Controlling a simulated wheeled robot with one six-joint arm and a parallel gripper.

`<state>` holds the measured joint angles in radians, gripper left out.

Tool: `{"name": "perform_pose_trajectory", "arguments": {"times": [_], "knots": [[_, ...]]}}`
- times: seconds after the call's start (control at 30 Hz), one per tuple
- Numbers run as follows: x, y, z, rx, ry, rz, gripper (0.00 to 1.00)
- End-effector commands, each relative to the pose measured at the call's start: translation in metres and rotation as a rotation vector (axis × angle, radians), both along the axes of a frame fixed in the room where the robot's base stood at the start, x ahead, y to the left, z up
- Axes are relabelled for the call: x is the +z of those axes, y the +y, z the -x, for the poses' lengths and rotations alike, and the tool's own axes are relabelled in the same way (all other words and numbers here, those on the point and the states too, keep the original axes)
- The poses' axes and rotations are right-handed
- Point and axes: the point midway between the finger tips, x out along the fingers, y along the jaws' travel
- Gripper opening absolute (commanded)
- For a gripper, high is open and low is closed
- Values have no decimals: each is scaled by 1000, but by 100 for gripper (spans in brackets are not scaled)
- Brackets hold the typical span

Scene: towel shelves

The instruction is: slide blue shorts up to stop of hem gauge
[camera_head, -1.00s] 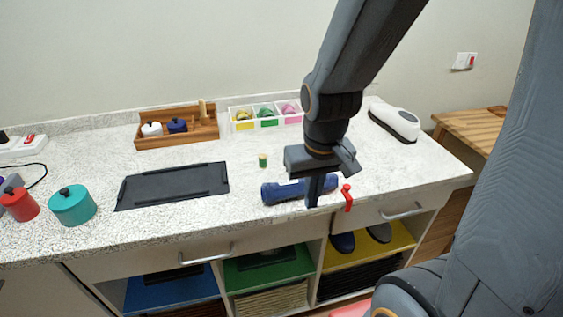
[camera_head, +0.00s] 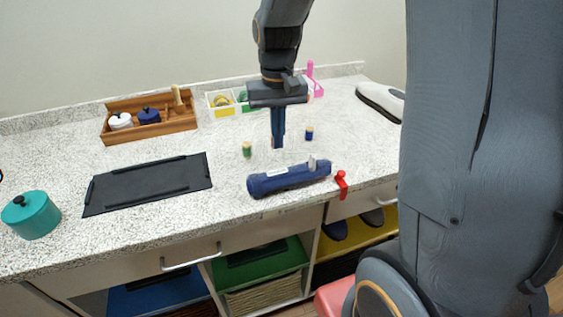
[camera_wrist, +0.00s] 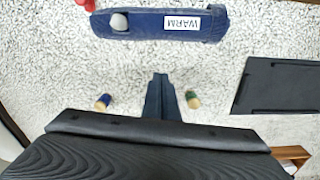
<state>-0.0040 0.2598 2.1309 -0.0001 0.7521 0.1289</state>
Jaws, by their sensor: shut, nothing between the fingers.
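My gripper (camera_head: 278,145) is shut and empty, pointing down above the counter behind the dark blue cylinder; it also shows in the wrist view (camera_wrist: 160,78). The dark blue cylinder (camera_head: 280,180) lies near the counter's front edge, apart from the fingers. In the wrist view it (camera_wrist: 150,26) bears a white WARM label and a pale round knob. A red clamp-like piece (camera_head: 341,184) stands at its right end; I cannot tell whether they touch. I see nothing clearly recognisable as blue shorts or a hem gauge. A black board with raised edges (camera_head: 150,184) lies flat to the left.
A green-topped spool (camera_head: 247,150) and a blue-topped spool (camera_head: 309,133) stand near my gripper. A wooden caddy (camera_head: 180,124), a white divided tray (camera_head: 222,110) and a white iron-like item (camera_head: 380,100) are behind. A teal pot (camera_head: 31,216) stands left.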

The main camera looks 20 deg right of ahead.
Motion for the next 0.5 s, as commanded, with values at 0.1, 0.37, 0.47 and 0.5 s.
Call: {"name": "perform_pose_trajectory", "arguments": {"times": [0.1,0.37,0.47,0.5], "knots": [[-24,-1,2,-1,5,0,0],[-53,1,15,-1,1,0,0],[-53,3,27,-1,0,0,0],[-53,3,31,-1,0,0,0]]}}
